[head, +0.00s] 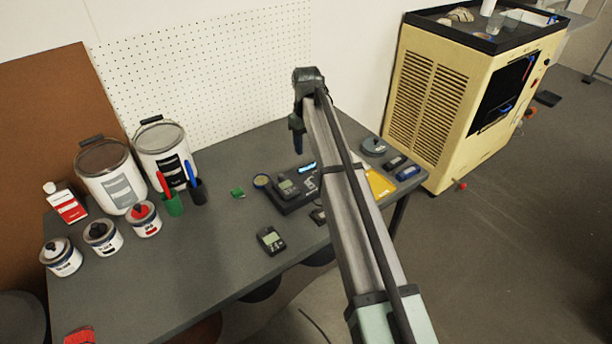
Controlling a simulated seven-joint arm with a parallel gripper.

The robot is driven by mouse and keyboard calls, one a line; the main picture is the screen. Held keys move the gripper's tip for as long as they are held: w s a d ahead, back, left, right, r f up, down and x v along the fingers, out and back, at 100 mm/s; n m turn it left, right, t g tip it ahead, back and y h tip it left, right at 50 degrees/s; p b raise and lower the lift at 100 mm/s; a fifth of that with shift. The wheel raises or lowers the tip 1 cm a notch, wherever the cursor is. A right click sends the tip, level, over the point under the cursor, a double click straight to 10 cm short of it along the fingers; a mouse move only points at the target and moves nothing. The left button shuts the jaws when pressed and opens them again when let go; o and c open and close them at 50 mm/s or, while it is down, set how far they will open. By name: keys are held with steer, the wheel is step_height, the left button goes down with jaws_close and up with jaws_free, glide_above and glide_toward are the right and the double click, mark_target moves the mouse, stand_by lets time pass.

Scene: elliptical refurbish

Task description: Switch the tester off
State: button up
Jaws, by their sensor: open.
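Two small dark handheld devices with pale screens are on the grey workbench (195,262). One device (270,240) lies near the front edge with its screen and keys facing up. The other device (287,187) sits on a flat black unit (300,197) farther back, which has a lit blue display (307,167). I cannot tell which of these is the tester, or whether its switch is on. My gripper (297,143) is open above the back of the bench, pointing down and touching nothing that I can see. My arm hides part of the bench to the right of the black unit.
Paint cans (105,178) and smaller tins (103,237) crowd the left of the bench. Marker cups (197,190) stand beside them. A yellow item (380,184) and small blue devices (408,172) lie at the right. A cream cabinet (440,110) stands beyond. The front-left middle is clear.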

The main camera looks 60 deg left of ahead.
mark_target(306, 181)
step_height(306, 181, down, 14)
steer(key=shift+r, duration=0.2)
stand_by(0.4)
